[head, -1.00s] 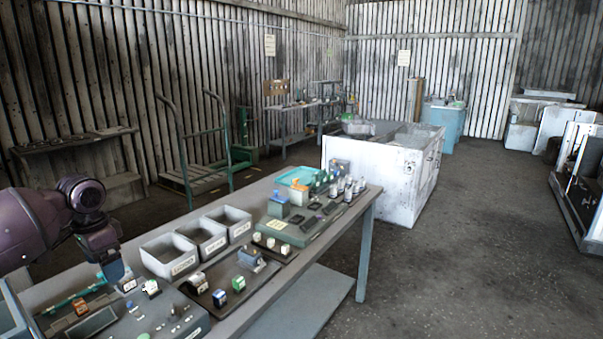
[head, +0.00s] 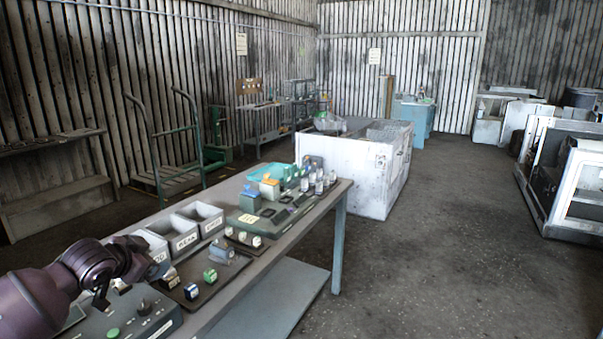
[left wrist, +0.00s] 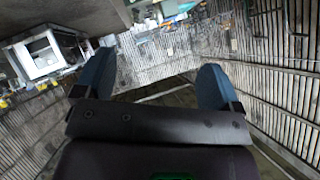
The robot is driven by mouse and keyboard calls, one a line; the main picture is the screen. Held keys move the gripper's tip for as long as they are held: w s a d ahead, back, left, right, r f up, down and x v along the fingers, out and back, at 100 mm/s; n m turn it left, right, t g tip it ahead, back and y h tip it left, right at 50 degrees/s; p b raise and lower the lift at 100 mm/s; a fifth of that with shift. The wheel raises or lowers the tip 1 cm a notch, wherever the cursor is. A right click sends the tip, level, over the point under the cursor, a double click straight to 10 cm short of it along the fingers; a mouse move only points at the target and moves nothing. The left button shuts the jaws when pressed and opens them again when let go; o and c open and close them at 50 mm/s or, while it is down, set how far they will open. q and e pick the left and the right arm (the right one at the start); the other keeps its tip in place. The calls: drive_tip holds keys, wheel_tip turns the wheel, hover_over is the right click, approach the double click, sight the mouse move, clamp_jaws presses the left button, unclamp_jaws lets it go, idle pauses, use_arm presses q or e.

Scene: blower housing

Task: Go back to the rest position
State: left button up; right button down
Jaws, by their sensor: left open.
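My left gripper (head: 101,301) shows at the lower left in the head view, with the purple arm reaching in over the near end of the workbench. In the left wrist view its two blue-grey fingers (left wrist: 155,80) stand wide apart with nothing between them. That view looks out into the room, toward the slatted walls and a white machine (left wrist: 45,55). The arm hides part of the bench's near left end. My right gripper is in neither view.
The workbench (head: 277,258) carries grey labelled bins (head: 205,217), a control panel (head: 130,318) under the left arm, and small coloured parts. Beyond stand a white crate (head: 350,172) and a green-framed cart (head: 178,170). The floor (head: 430,270) right of the bench is clear.

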use_arm(q)
drive_tip(key=s+d+f+n+t+h+b, duration=0.1)
drive_tip(key=s+d+f+b, duration=0.1)
drive_tip(key=s+d+f, duration=0.45)
drive_tip(key=s+d+f+t+h+b, duration=0.15)
drive_tip(key=s+f, duration=0.25)
drive_tip(key=f, duration=0.5)
drive_tip(key=s+d+f+n+g+y+b, duration=0.1)
drive_tip(key=s+f+n+y+b, duration=0.3)
drive_tip(key=s+f, duration=1.6)
drive_tip(key=s+n+g, duration=0.1)
drive_tip(key=s, duration=0.2)
drive_tip(key=shift+s+f+n+g, duration=0.25)
drive_tip(key=shift+f+n+g, duration=0.1)
drive_tip(key=shift+f+n, duration=0.05)
